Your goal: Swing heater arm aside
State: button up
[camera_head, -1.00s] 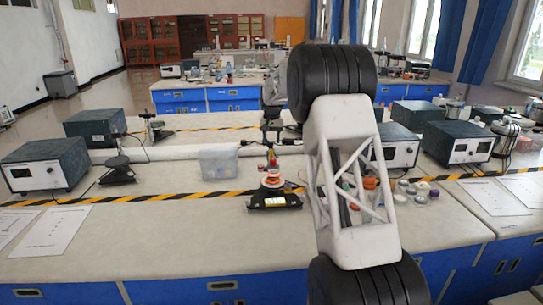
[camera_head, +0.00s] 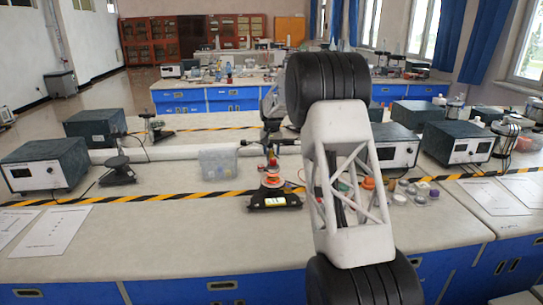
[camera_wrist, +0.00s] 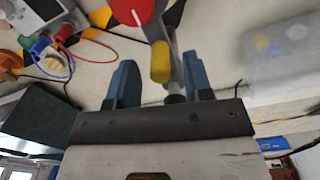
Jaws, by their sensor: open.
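The heater device (camera_head: 274,199) stands on the bench at the middle of the head view, with a black base, an orange-red round part and a small yellow piece above. In the wrist view, a grey arm with a yellow end (camera_wrist: 161,62) lies between the two blue fingers of my gripper (camera_wrist: 160,78). The fingers are apart, with a visible gap on both sides of the yellow end. A red round part with a white mark (camera_wrist: 131,8) is just beyond the fingertips. In the head view, my gripper is small and dark above the device, and its fingertips are hard to make out.
A clear plastic bin (camera_head: 219,163) stands left of the device; it also shows in the wrist view (camera_wrist: 290,50). Power supply boxes (camera_head: 44,165) stand at left and right. Small jars (camera_head: 412,190) and cables lie at right.

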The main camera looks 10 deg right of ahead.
jog(key=shift+f, duration=1.15)
grip_shut()
